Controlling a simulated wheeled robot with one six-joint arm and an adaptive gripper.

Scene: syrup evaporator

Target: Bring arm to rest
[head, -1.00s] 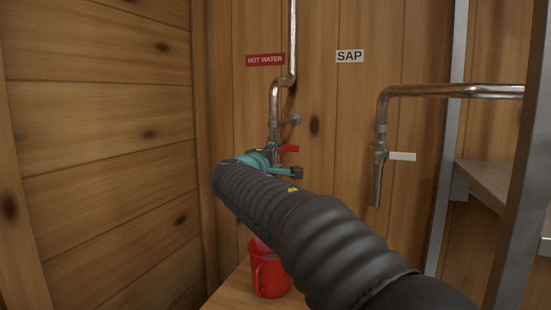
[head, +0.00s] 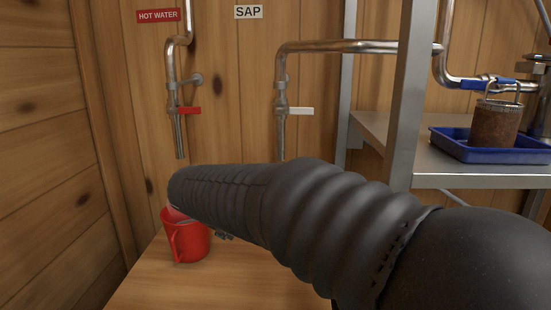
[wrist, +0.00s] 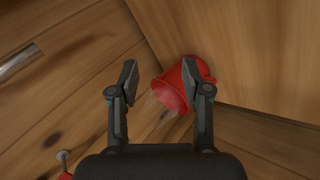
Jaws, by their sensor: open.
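My black sleeved arm crosses the head view, hiding nearly all of my gripper; a small dark part shows below the sleeve. In the wrist view my gripper (wrist: 158,80) is open, with nothing held between its fingers. A red jug with a handle (head: 188,247) stands on the wooden bench, just under the end of my arm. In the wrist view the red jug (wrist: 178,84) appears beyond the fingers, partly behind the right one. Faint white haze shows by its mouth.
The hot water tap (head: 180,135) with a red lever hangs above the jug. The sap tap (head: 281,128) with a white lever is behind my arm. A metal rack (head: 402,110) at right holds a blue tray (head: 480,152) with a rusty can (head: 497,125). The wooden bench (head: 150,285) is clear at front left.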

